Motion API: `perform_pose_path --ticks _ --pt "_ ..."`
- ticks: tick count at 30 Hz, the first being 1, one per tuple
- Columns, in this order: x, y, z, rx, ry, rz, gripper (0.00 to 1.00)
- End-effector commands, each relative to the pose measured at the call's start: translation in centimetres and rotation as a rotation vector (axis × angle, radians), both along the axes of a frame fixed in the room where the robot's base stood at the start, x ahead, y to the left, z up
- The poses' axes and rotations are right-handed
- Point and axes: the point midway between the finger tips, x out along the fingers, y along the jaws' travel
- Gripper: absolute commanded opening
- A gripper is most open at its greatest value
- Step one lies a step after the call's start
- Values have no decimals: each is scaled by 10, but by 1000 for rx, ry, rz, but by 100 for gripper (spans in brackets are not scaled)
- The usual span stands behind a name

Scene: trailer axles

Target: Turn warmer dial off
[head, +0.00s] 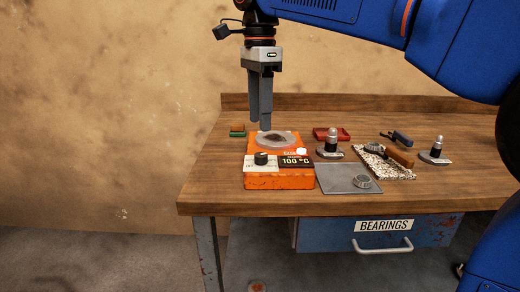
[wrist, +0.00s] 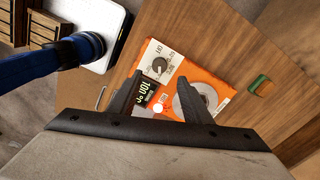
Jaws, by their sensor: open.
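The orange warmer (head: 280,180) stands near the left front of the wooden bench, with a round plate (head: 275,141) on top and a display reading 100 °C (head: 296,161). Its black dial (head: 261,158) sits on a pale panel at the left of its front. In the wrist view the dial (wrist: 159,66) shows on the pale panel, with the orange body (wrist: 205,75) around it. My gripper (head: 265,128) points down above the back part of the warmer, apart from the dial. In the wrist view its two fingers (wrist: 165,92) are spread and empty.
Right of the warmer are a grey plate (head: 340,180) with a round part, metal fittings (head: 330,146), a red tray (head: 335,133) and a speckled mat (head: 375,165) with a brown-handled tool. A blue drawer (head: 380,233) marked BEARINGS hangs below.

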Motion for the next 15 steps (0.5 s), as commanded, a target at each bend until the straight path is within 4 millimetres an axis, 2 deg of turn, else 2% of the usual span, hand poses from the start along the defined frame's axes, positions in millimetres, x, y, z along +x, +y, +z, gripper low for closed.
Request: perform_pose_path --ticks 9,15 --pt "-1 -1 -56 0 1 0 45" --pt "-1 -1 -81 0 0 0 45"
